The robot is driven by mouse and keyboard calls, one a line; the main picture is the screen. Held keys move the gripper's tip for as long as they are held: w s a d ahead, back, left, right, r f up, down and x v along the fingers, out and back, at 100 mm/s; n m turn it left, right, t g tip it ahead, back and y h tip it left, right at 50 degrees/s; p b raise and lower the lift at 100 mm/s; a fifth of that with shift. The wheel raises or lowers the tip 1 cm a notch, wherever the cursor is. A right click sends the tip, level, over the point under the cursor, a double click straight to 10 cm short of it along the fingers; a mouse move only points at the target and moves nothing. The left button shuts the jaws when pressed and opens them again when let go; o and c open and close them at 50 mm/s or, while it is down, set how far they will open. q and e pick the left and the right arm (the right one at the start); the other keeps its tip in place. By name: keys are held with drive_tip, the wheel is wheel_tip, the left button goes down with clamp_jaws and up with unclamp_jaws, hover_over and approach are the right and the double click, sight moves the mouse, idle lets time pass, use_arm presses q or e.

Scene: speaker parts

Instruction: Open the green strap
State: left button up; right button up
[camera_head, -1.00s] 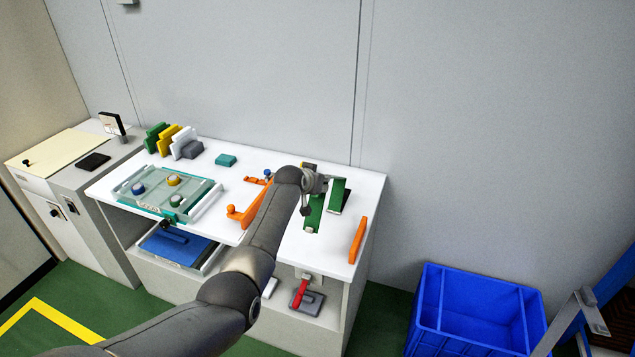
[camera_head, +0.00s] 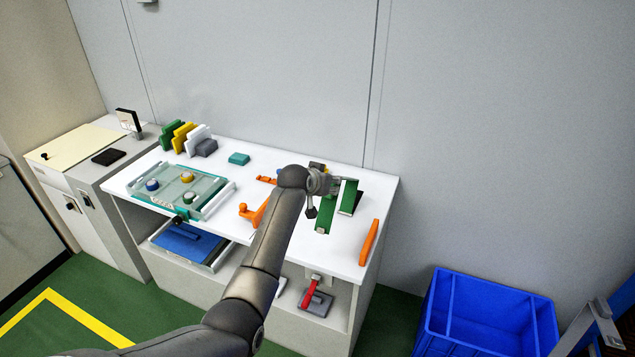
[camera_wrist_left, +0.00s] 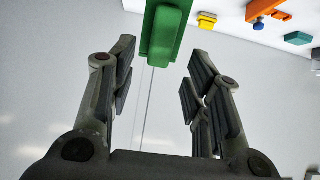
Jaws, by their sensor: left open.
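The green strap (camera_head: 347,197) is at the right part of the white table, as a raised green strip beside a second flat green strip (camera_head: 325,216) with a pale end. In the left wrist view a green piece (camera_wrist_left: 165,32) shows at the top, just beyond and between the fingertips. My left gripper (camera_head: 336,181) is at the upper end of the green strips in the head view, partly hidden by its own wrist. In the left wrist view (camera_wrist_left: 158,70) its two fingers are spread, with nothing between them. I cannot tell whether it touches the strap.
An orange bar (camera_head: 369,242) lies right of the strap. An orange bracket (camera_head: 254,212) stands left of my forearm. A tray with round knobs (camera_head: 165,192) is further left. A red-handled clamp (camera_head: 310,291) sits on the lower shelf. A blue bin (camera_head: 485,315) stands right of the table.

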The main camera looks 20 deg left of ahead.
use_arm(q)
drive_tip(key=v, duration=0.7)
